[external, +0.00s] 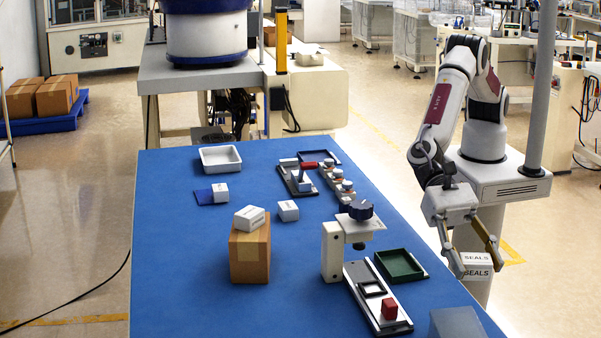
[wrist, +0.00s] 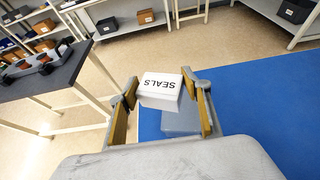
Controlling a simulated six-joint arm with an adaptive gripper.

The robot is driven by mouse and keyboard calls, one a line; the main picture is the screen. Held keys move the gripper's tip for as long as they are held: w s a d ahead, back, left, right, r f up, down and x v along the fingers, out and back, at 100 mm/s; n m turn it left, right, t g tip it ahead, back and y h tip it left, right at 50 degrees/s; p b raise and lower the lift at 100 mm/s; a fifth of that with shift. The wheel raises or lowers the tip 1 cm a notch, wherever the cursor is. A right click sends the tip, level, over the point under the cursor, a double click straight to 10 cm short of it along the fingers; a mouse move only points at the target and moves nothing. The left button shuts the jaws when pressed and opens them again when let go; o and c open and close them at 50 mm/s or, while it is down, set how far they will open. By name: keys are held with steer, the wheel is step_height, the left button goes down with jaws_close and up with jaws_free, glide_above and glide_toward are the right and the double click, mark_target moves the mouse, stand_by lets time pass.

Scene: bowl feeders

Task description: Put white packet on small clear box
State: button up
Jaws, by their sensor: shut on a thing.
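The white packet marked SEALS (external: 476,259) is held between the fingers of my gripper (external: 474,254), off the right edge of the blue table in the external view. In the wrist view the packet (wrist: 161,86) sits between the two fingertips of my gripper (wrist: 168,96), label showing. A translucent bluish-grey clear box (external: 457,322) stands at the table's near right corner, cut off by the picture's bottom edge. In the wrist view the clear box (wrist: 181,123) shows behind and below the packet, which partly hides it. The packet appears above and apart from it.
A cardboard box (external: 250,256) bears another white box (external: 250,217). The blue table (external: 190,290) is clear at front left.

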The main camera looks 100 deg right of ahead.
glide_above(466, 313)
steer(key=shift+f, duration=2.35)
steer(key=shift+f, duration=1.85)
steer(key=shift+f, duration=0.15)
steer(key=o, duration=1.1)
steer(key=shift+o, duration=0.2)
steer(key=shift+r, duration=0.2)
steer(key=v, duration=1.2)
steer(key=shift+f, duration=0.1)
